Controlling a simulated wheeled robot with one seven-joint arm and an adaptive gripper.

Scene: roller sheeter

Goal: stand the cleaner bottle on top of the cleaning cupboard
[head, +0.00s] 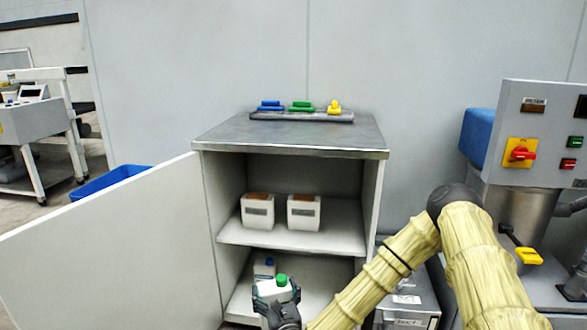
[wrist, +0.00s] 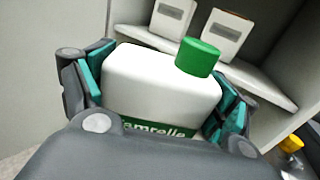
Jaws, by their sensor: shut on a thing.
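The cleaner bottle (head: 271,291) is white with a green cap and a green label. It also fills the middle of the wrist view (wrist: 160,85), standing roughly upright. My gripper (head: 275,303) is shut on it, with teal pads pressing on both sides in the wrist view (wrist: 160,100). The bottle is in front of the open cupboard's lower compartment; its base is hidden. The cleaning cupboard (head: 290,140) has a dark flat top with a pale front edge, and its door (head: 120,250) stands open to the left.
A rack (head: 301,116) with blue, green and yellow items lies along the top's back; the front of the top is clear. Two white boxes (head: 257,212) stand on the shelf. A machine (head: 530,140) stands at right.

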